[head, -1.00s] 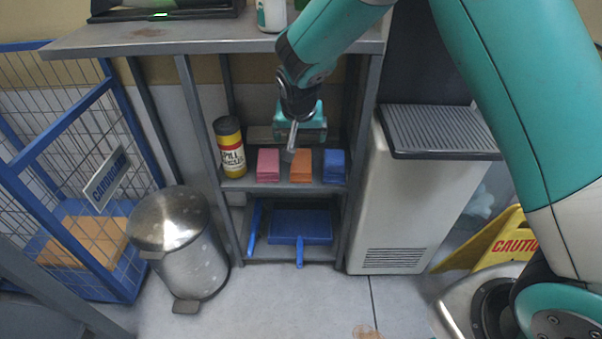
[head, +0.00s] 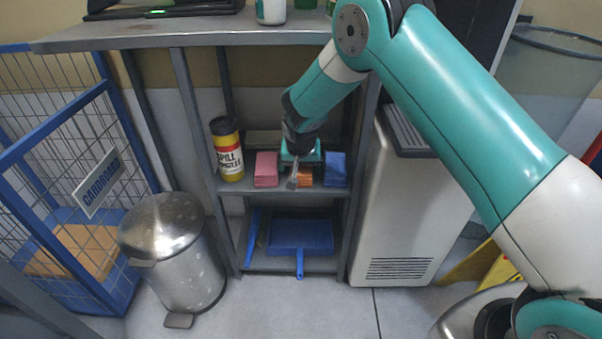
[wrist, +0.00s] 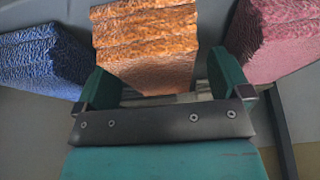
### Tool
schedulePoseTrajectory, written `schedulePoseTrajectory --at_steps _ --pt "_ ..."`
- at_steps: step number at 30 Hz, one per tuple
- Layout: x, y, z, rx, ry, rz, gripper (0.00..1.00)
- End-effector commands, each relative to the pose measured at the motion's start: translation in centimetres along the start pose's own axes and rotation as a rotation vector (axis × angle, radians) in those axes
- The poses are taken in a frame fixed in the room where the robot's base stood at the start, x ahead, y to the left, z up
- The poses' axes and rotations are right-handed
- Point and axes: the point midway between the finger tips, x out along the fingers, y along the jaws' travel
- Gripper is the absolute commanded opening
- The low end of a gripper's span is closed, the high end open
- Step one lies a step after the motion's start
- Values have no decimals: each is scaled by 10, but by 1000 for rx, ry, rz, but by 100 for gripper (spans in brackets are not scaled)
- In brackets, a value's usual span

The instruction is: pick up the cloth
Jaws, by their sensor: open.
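Three folded cloth stacks stand in a row on the middle shelf: pink (head: 266,169), orange (head: 305,176) and blue (head: 335,169). My gripper (head: 296,180) is in front of the orange stack and partly hides it in the head view. In the wrist view my gripper (wrist: 160,85) is open, its two teal fingers apart. The orange cloth (wrist: 147,45) is straight ahead of the gap between the fingers. The blue cloth (wrist: 40,55) is to the left and the pink cloth (wrist: 278,38) to the right there. Nothing is held.
A yellow spill canister (head: 228,150) stands left of the pink stack. The shelf's uprights and the steel top (head: 190,33) frame the opening. A blue dustpan (head: 300,235) is below, a metal bin (head: 175,255) at left and a white machine (head: 405,215) at right.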

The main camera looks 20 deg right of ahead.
Motion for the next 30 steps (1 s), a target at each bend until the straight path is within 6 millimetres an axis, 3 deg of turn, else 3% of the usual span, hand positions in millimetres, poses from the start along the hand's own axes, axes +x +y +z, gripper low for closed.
schedulePoseTrajectory --at_steps 8,15,25,30 --pt "4 0 -1 0 1 0 96" --pt "4 0 0 1 1 0 43" --pt "2 -1 -1 0 1 0 42" --pt "-10 -7 0 0 2 -1 42"
